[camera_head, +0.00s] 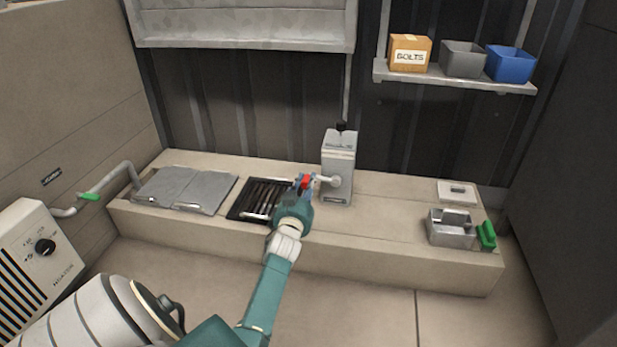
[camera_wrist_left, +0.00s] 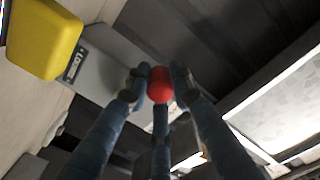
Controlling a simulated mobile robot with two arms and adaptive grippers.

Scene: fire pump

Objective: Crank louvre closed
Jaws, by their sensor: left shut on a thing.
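A grey crank box (camera_head: 338,170) stands upright on the ledge in the head view. A light crank arm (camera_head: 325,179) comes out of its front and ends in a red knob (camera_head: 306,182) on its left side. My left gripper (camera_head: 303,184) is shut on this knob. In the left wrist view the red knob (camera_wrist_left: 160,84) sits between the blue fingers. A thin rod (camera_head: 347,90) runs up from near the box to a pale grey panel (camera_head: 243,25) on the wall, which looks like the louvre. Its upper part is cut off. My right gripper is not in view.
A dark grate (camera_head: 250,199) and grey hinged plates (camera_head: 185,190) lie left of the box. A metal tray (camera_head: 450,232) with a green handle (camera_head: 486,235) is at the right. A wall shelf (camera_head: 455,78) holds a box and two bins.

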